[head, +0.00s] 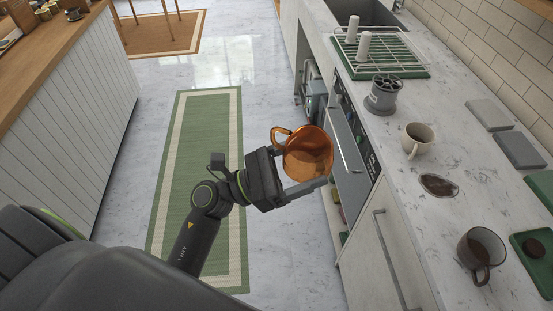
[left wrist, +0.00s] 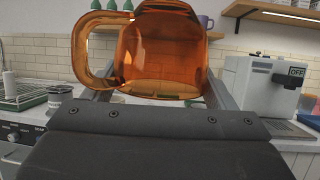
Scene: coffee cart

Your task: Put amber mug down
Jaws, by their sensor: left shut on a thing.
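The amber mug (head: 308,153) is see-through orange glass with a handle on its left side. My left gripper (head: 300,180) is shut on it and holds it in the air over the floor, just left of the counter's front edge. In the left wrist view the mug (left wrist: 165,55) fills the upper middle between the two fingers (left wrist: 160,95), its handle to the left. The marble counter (head: 408,215) runs along the right in the head view. My right gripper is in neither view.
On the counter stand a cream mug (head: 417,139), a brown mug (head: 481,250), a grey cylindrical part (head: 383,95) and a dish rack (head: 385,50). A coffee machine (left wrist: 258,85) shows in the wrist view. Bare counter lies left of the patch.

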